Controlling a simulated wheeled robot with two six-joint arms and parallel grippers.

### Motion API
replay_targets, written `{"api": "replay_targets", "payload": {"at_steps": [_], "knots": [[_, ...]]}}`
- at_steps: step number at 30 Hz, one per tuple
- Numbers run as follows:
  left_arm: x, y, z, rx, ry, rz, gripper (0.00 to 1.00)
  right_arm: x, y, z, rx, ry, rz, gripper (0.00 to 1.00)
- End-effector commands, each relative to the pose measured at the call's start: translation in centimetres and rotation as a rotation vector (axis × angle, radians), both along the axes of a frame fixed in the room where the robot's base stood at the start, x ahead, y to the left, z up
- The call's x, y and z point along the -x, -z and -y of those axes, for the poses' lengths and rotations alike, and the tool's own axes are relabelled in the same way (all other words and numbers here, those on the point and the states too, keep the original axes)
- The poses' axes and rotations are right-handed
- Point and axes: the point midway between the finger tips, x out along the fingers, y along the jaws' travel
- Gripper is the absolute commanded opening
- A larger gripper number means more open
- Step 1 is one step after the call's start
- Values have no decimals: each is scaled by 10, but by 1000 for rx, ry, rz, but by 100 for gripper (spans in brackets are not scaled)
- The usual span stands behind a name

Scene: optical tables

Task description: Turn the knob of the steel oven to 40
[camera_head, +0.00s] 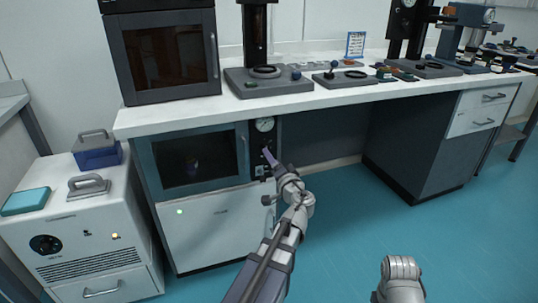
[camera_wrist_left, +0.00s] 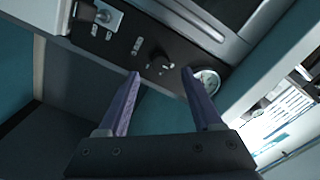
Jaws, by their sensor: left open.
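The steel oven (camera_head: 218,206) stands under the bench, with a dark glass door and a narrow black control panel (camera_head: 257,142) on its right side. A round white gauge (camera_head: 264,124) sits at the top of the panel and also shows in the left wrist view (camera_wrist_left: 206,84). My left gripper (camera_head: 266,152) is in front of the panel, below the gauge. In the left wrist view, my left gripper (camera_wrist_left: 161,74) is open, with the dark knob (camera_wrist_left: 159,62) showing between and just beyond its fingertips. Contact cannot be told. The knob's setting is not readable.
A black oven (camera_head: 165,55) and microscope-like stands are on the white benchtop (camera_head: 330,97) above. A white cabinet (camera_head: 70,225) with a blue box (camera_head: 96,155) stands at left. My right arm (camera_head: 400,275) shows at the bottom. The teal floor at right is clear.

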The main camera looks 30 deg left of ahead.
Motion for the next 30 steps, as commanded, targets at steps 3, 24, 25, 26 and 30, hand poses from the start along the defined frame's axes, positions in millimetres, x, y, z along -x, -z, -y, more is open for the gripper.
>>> {"api": "replay_targets", "payload": {"at_steps": [3,24,25,26,30], "knots": [[11,0,12,0,2,0,67,0,0,0,0,0,0,45],[17,1,20,4,-1,-1,67,0,0,0,0,0,0,45],[17,2,21,11,-3,-4,67,0,-1,0,0,0,0,45],[18,3,23,23,-7,-8,67,0,-2,0,0,0,0,45],[33,27,44,154,-47,-71,67,0,-9,0,0,0,0,45]]}}
